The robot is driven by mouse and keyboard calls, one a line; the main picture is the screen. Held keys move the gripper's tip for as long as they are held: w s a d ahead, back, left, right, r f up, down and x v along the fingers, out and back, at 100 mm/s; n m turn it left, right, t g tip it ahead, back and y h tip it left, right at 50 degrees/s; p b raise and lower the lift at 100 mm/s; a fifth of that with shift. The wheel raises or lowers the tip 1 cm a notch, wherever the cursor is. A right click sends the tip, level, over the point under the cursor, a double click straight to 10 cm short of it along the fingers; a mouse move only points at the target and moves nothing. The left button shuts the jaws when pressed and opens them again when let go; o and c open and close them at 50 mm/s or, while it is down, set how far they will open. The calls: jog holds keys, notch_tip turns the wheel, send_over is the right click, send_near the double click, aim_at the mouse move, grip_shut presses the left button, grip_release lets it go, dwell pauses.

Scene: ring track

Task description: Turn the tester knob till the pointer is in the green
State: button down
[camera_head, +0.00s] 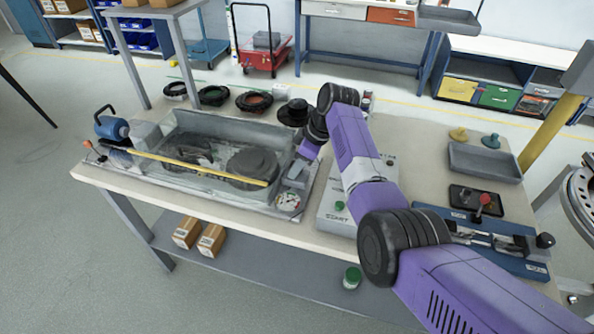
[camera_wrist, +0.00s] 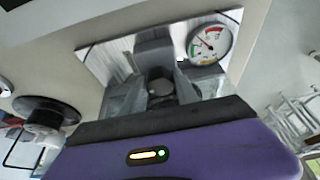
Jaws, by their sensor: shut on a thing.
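The tester is a clear-walled box (camera_head: 178,172) on a flat metal base at the left of the bench. Its round gauge (camera_head: 288,201) sits at the base's right end. The gauge also shows in the wrist view (camera_wrist: 211,43), with a white face, coloured bands and a thin pointer. The picture is too small to tell which band the pointer is in. In the head view my gripper (camera_head: 298,170) is at the box's right end, and the knob is hidden.
A yellow rod (camera_head: 195,167) lies across the box front. Several dark rings (camera_head: 255,102) lie behind it. A grey box with a green button (camera_head: 340,206) stands close right of the gauge. A blue fixture (camera_head: 482,232) and a grey tray (camera_head: 485,163) are further right.

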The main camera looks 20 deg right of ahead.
jog(key=n+b, duration=0.1)
jog(key=n+g+b, duration=0.1)
jog(key=n+b, duration=0.1)
jog(key=shift+f+y+b, duration=0.2)
jog(key=shift+y+b, duration=0.1)
jog(key=shift+r+n+b, duration=0.15)
jog(key=shift+n+b, duration=0.45)
jog(key=shift+b, duration=0.25)
jog(key=shift+r+g, duration=0.1)
jog(key=shift+g, duration=0.2)
jog(key=c, duration=1.2)
grip_release()
jog(key=v, duration=0.7)
jog(key=shift+d+r, duration=0.2)
jog(key=shift+r, duration=0.15)
